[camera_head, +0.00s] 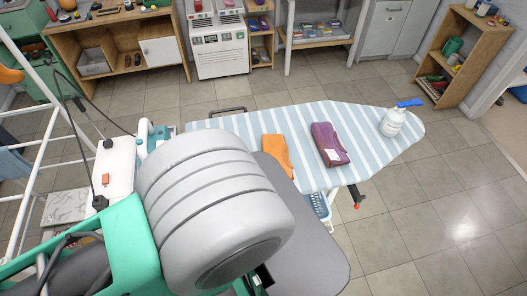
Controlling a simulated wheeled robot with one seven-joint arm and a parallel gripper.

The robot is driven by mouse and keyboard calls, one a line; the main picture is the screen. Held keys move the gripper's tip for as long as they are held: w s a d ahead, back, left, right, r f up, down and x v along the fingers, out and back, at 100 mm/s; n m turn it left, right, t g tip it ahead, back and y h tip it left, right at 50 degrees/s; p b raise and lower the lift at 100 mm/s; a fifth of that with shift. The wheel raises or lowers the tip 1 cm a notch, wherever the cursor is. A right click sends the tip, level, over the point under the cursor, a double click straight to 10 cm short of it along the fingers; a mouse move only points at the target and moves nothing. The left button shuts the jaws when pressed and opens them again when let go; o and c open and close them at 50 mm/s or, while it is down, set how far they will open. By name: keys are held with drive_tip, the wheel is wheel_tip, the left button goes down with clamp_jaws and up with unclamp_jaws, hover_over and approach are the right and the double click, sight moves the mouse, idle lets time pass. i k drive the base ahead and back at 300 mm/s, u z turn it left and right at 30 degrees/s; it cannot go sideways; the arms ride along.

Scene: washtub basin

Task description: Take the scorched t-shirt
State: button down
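Two folded garments lie on a striped blue-and-white ironing board (370,125). One is orange (276,155) and lies nearer my arm, which stands close to its left side. The other is purple (325,140), with a small pale patch near its lower end, and lies to the right of the orange one. I cannot tell from here whether either is scorched. My large grey arm link fills the lower left middle and covers part of the board. My gripper does not show in this view.
A white spray bottle with a blue top (394,119) stands at the board's right end. A blue basket (320,205) hangs below its front edge. Wooden shelves (465,55) and a white cabinet (219,45) stand behind. The tiled floor to the right is clear.

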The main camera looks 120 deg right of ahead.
sight(334, 154)
drive_tip(key=u, duration=0.35)
drive_tip(key=i, duration=0.95)
drive_tip(key=z, duration=5.3)
drive_tip(key=i, duration=0.5)
drive_tip(key=z, duration=0.1)
